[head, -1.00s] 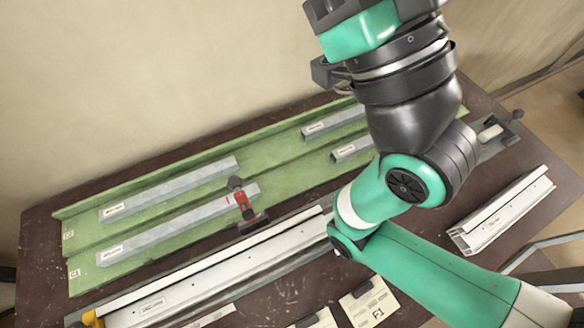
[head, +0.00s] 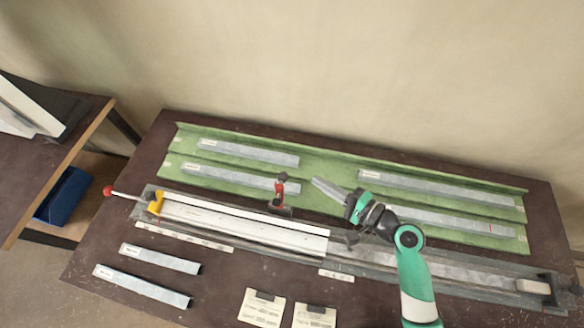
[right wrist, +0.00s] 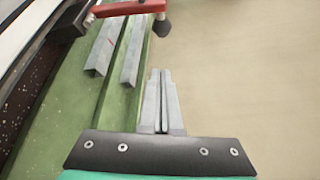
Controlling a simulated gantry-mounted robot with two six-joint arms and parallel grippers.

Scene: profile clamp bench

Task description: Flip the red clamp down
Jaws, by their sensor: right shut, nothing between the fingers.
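The red clamp (head: 281,189) stands at the back edge of the long fixture, near the middle of the bench. Its red arm is raised, with a dark tip at the top. My right gripper (head: 315,181) is just to the right of the clamp, apart from it, over the green tray. Its grey fingers are shut and empty, pointing left towards the clamp. In the right wrist view the closed fingers (right wrist: 158,75) point up the picture, and the red clamp arm (right wrist: 122,9) with its dark tip shows beyond them at the top. My left gripper is not in view.
The green tray (head: 330,168) holds several grey profiles. A white profile (head: 245,224) lies in the fixture, with a yellow piece (head: 156,203) and a red-knobbed rod at its left end. Loose profiles (head: 145,285) and label cards (head: 263,308) lie in front. A second table stands left.

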